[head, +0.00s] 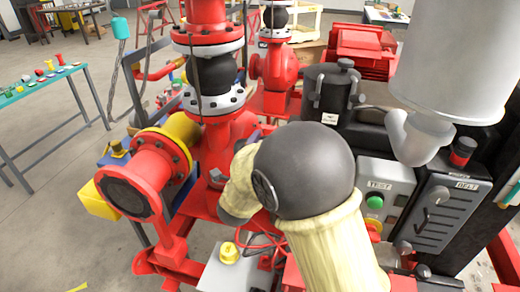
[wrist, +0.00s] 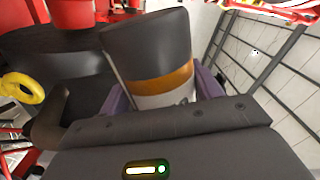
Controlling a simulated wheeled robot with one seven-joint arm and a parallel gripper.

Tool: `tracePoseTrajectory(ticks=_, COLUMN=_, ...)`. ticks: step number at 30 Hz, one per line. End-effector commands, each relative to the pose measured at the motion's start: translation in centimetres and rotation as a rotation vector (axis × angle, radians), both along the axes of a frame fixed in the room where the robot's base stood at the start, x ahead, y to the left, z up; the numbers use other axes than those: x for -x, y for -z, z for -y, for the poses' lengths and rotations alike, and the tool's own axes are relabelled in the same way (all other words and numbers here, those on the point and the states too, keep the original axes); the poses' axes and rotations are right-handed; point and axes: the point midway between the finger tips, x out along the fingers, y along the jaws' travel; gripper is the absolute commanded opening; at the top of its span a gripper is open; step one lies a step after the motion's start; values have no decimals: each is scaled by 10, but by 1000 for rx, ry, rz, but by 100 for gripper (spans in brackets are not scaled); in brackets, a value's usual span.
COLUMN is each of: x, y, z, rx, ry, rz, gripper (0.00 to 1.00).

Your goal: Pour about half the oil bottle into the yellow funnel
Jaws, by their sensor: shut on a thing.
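My gripper (wrist: 160,95) is shut on the oil bottle (wrist: 150,60), with purple fingers on both sides of it. The bottle is dark, with an amber band and a pale label, and it looks slightly tilted in the wrist view. In the head view my arm hides the bottle and most of the gripper. A yellow ring-shaped thing (wrist: 20,88) lies left of the bottle in the wrist view, apart from it. I cannot tell whether it is the funnel. In the head view a small yellow piece (head: 228,252) sits on a pale box; I cannot identify it surely either.
Red pump pipework with a flange (head: 125,192) stands left of my arm. A control panel with a green TEST button (head: 374,202) and a BELT panel (head: 440,208) stand close on the right. A grey cylinder (head: 455,55) rises there. A teal table (head: 45,85) is far left, with open floor before it.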

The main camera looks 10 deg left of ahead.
Motion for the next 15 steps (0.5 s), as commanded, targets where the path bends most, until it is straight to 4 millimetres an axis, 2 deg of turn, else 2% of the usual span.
tracePoseTrajectory(ticks=15, x=0, y=-6, z=-1, rx=-45, ry=1, rz=5, gripper=35)
